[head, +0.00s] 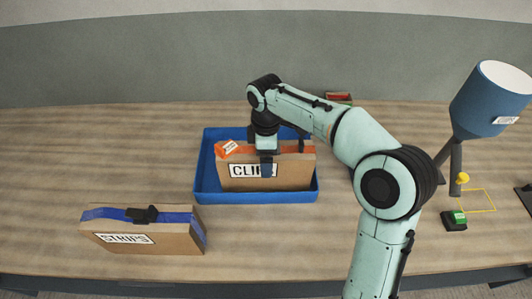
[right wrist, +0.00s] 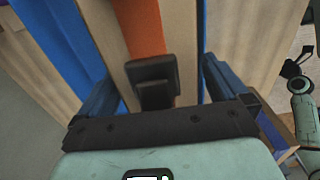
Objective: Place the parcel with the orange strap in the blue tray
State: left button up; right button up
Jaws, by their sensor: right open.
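The cardboard parcel with the orange strap (head: 295,172) stands upright in the blue tray (head: 205,178); its white label begins "CLI" and the rest is hidden behind a finger. The orange strap and a black handle on the parcel's top (right wrist: 152,80) show in the right wrist view. My right gripper (head: 266,166) reaches down over the parcel's top. In the right wrist view my right gripper (right wrist: 158,90) is open, with a finger on each side of the parcel and handle. My left gripper is not seen in the head view.
A parcel with a blue strap, marked STRIPS (head: 150,236), stands front left. A blue lamp-like object (head: 490,100) and a green-topped button (head: 456,218) are at right. The far-left table is clear.

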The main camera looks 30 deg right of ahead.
notch_tip(320, 180, up, 12)
jog(key=p, duration=0.2)
jog(key=shift+r+p, duration=0.1)
jog(key=shift+p, duration=0.3)
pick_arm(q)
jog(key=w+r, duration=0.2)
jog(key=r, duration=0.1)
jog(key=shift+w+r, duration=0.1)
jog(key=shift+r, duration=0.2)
